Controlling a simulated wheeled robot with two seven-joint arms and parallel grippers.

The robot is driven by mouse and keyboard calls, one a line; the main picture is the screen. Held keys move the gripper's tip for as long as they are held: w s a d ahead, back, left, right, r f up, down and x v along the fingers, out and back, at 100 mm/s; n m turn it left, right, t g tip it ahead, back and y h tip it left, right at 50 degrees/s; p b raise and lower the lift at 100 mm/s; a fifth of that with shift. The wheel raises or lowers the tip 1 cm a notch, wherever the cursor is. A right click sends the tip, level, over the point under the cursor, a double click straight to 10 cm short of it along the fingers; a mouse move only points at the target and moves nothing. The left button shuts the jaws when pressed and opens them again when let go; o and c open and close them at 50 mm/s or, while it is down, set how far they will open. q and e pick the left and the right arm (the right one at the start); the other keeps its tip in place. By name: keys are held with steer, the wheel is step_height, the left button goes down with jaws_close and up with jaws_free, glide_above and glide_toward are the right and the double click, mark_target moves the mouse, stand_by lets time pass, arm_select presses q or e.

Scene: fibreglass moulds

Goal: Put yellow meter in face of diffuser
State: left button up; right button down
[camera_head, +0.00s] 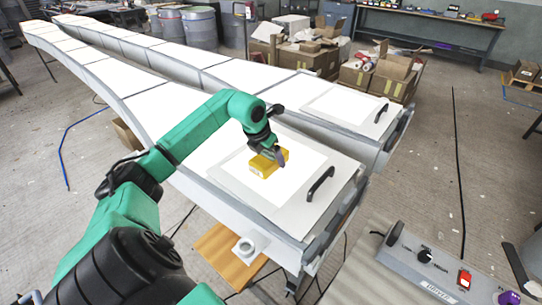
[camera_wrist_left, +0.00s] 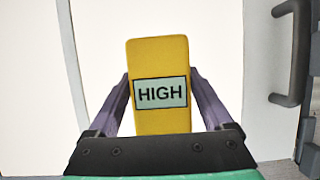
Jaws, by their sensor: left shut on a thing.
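The yellow meter (camera_head: 259,167) is a small block over the white face of the nearer panel (camera_head: 231,173), which looks like the diffuser. My left gripper (camera_head: 275,155) is shut on it from above. In the left wrist view the meter (camera_wrist_left: 160,60) has a screen reading HIGH, and the gripper fingers (camera_wrist_left: 159,85) grip its two sides. The meter appears at or just above the white face; I cannot tell whether it touches. My right gripper is not in view.
A black handle (camera_head: 320,184) stands up on the panel's right side. A second long white mould with a similar panel (camera_head: 338,105) lies behind. A grey control box (camera_head: 440,270) is at the lower right. Cardboard boxes (camera_head: 392,77) stand behind.

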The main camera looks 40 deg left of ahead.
arm_select(q)
steer(key=shift+f, duration=0.25)
steer(key=o, duration=1.3)
steer(key=shift+f, duration=0.1)
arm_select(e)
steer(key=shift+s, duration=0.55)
arm_select(q)
steer(key=b+v, duration=0.2)
steer(key=v, duration=1)
steer(key=shift+s+b, duration=0.1)
steer(key=shift+b, duration=0.25)
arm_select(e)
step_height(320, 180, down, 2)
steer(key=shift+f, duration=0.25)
